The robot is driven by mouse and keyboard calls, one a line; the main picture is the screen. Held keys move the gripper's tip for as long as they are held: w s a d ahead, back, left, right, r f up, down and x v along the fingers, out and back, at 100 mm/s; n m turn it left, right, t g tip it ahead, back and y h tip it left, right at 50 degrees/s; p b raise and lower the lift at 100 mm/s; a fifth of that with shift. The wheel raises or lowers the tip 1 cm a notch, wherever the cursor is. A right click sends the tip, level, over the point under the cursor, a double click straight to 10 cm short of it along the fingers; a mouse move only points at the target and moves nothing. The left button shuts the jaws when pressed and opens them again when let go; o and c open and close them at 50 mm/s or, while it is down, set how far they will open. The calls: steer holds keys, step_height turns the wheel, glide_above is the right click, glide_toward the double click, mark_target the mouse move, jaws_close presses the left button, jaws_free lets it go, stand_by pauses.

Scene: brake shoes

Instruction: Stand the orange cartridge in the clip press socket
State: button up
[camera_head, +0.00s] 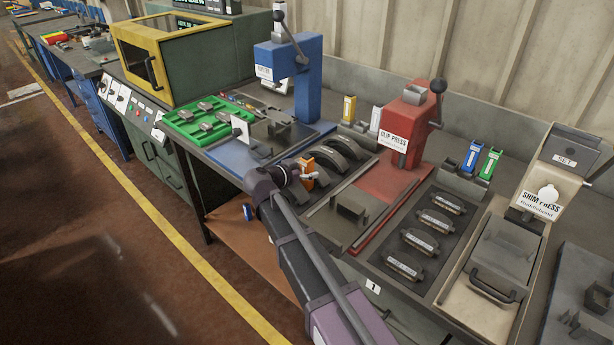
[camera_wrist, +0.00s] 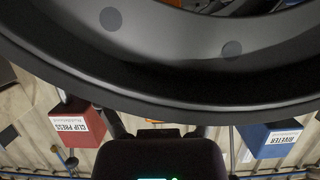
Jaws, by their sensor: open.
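The orange cartridge (camera_head: 307,164) is at the bench's front edge, by the dark curved brake shoes, partly hidden by my gripper. My gripper (camera_head: 308,176) is open, right at the cartridge. Whether the cartridge is between the fingers or only beside them, I cannot tell. The red clip press (camera_head: 398,118) stands to the right and farther back, with a grey open socket (camera_head: 416,92) on its top and a dark lever beside it. In the wrist view the clip press sign (camera_wrist: 72,124) shows at left.
Dark curved brake shoes (camera_head: 345,150) lie between my gripper and the clip press. The blue riveter (camera_head: 308,85) stands behind left. Yellow (camera_head: 349,107) and white (camera_head: 375,118) cartridges stand behind the shoes. Blue (camera_head: 473,155) and green (camera_head: 489,163) cartridges stand right, near the shim press (camera_head: 560,160).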

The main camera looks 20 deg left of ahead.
steer(key=shift+w+d+f, duration=0.15)
steer(key=shift+w, duration=0.25)
jaws_close()
stand_by(0.4)
